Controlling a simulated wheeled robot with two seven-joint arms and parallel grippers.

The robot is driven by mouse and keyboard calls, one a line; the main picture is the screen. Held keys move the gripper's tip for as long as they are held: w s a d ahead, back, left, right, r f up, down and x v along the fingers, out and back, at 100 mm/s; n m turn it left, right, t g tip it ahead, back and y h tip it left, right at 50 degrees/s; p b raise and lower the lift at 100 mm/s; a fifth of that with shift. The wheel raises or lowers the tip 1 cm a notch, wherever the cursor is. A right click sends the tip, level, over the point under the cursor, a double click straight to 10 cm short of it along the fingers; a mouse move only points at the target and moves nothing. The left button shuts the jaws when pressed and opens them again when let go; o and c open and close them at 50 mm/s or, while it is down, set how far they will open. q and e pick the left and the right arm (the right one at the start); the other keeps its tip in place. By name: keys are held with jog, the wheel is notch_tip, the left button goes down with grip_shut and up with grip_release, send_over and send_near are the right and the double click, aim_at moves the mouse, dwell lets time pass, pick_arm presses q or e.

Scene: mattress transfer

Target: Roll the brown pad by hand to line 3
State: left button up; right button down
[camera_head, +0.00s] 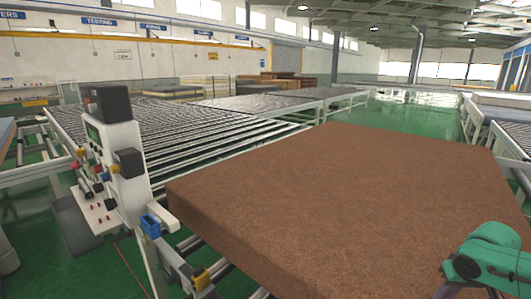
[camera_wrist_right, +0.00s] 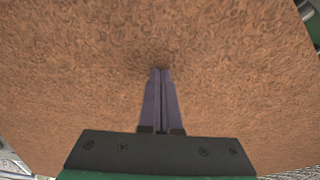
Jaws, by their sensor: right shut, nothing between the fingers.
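The brown pad (camera_head: 340,200) is a thick, flat slab that fills the middle and right of the head view, lying on a roller conveyor. In the right wrist view its brown surface (camera_wrist_right: 240,90) fills most of the picture. My right gripper (camera_wrist_right: 161,72) is shut and empty, its two fingers together and pointing at the pad's surface. I cannot tell whether the fingertips touch it. My left gripper is not in view.
A white control post (camera_head: 127,165) with colored buttons stands left of the pad. Empty roller conveyors (camera_head: 190,125) run behind it at left. Green floor (camera_head: 415,115) is open at the back. More conveyors with pads (camera_head: 505,100) stand at the right.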

notch_tip(320, 180, up, 7)
jog(key=p, duration=0.5)
jog(key=shift+d+f, duration=0.1)
